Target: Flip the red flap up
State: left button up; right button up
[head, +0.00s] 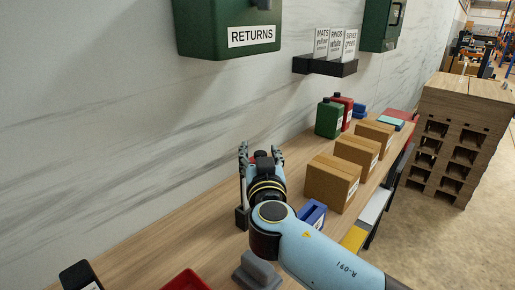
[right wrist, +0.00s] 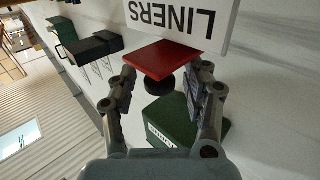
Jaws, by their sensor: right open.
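The red flap (right wrist: 163,58) shows in the right wrist view as a flat red plate beside a white sign reading LINERS. A round black part (right wrist: 159,81) sits against it. My right gripper (right wrist: 166,76) is open, with one finger on each side of the flap in the picture. I cannot tell whether they touch it. In the head view my right gripper (head: 260,150) is above the bench near the wall. A small patch of red shows between its fingers there; the gripper hides the rest. My left gripper is not in view.
A green RETURNS box (head: 228,28) hangs on the wall above. Cardboard boxes (head: 332,182) and a green jug (head: 329,118) stand along the wooden bench (head: 165,243) to the right. A blue bin (head: 312,213) is beside my right arm. A red tray (head: 187,281) is at the front.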

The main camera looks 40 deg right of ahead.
jog(key=shift+s+a, duration=0.1)
jog(key=shift+c, duration=1.6)
jog(key=c, duration=0.7)
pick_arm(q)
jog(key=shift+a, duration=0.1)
pick_arm(e)
grip_shut()
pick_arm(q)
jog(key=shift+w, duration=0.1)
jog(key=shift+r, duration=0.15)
